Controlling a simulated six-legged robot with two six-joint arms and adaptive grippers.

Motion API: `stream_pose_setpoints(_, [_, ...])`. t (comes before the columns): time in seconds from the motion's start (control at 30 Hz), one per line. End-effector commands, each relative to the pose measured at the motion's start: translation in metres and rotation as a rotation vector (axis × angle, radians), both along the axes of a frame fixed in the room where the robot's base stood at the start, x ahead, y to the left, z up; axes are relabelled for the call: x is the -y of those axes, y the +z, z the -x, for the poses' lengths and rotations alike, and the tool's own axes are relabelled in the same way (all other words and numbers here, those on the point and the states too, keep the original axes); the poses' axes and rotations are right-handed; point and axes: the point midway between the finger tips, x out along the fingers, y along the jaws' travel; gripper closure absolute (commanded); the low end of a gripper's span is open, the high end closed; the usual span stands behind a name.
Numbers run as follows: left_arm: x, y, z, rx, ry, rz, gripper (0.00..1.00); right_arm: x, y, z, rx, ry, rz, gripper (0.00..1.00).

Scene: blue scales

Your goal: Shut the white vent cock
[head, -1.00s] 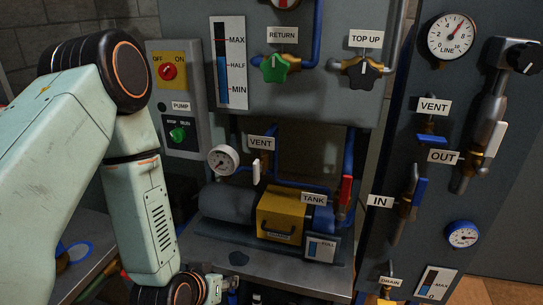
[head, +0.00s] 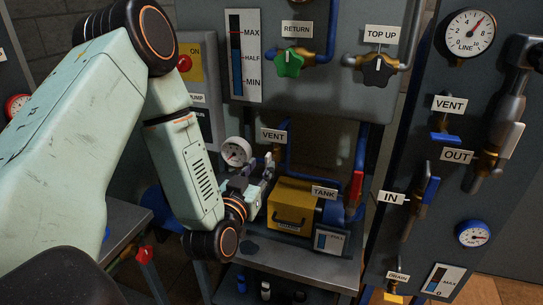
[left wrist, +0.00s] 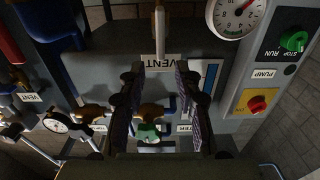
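The white vent cock (head: 268,163) is on the thin pipe below the VENT label (head: 273,135), left of the blue pipe. In the head view my left gripper (head: 262,180) is close to it and partly covers it. In the left wrist view, which is upside down, the pale lever of the cock (left wrist: 159,28) stands upright in the picture by the VENT label (left wrist: 160,61). My left gripper (left wrist: 159,80) is open there, its two dark fingers apart, with the lever just beyond the tips, in line with the gap. Contact cannot be told. My right gripper is not in view.
A round gauge (head: 236,151) sits left of the cock. The yellow pump housing (head: 290,205) and the TANK label (head: 324,192) are to the right and below. A red lever (head: 357,185) is further right. Another VENT valve with a blue handle (head: 445,138) is on the right panel.

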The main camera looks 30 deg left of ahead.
Motion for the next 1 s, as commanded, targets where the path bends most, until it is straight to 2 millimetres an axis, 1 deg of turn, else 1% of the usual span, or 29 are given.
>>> stream_pose_setpoints(0.03, [-0.002, 0.001, -0.008, 0.003, -0.001, -0.003, 0.67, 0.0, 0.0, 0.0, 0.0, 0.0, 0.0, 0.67])
stream_pose_setpoints(0.2, [-0.008, 0.001, -0.035, 0.003, -0.001, -0.003, 0.67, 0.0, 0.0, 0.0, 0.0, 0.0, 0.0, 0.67])
stream_pose_setpoints(0.4, [-0.012, 0.0, -0.058, -0.001, -0.003, -0.001, 0.67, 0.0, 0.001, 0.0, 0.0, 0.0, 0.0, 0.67])
stream_pose_setpoints(0.53, [-0.012, 0.0, -0.064, -0.001, -0.005, 0.001, 0.67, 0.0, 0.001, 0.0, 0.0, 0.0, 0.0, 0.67])
stream_pose_setpoints(0.8, [-0.013, 0.0, -0.065, -0.003, -0.005, 0.002, 0.68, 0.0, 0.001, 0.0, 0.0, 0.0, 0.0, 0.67])
stream_pose_setpoints(1.0, [-0.013, 0.0, -0.065, -0.002, -0.005, 0.001, 0.85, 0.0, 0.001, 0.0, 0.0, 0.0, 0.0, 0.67])
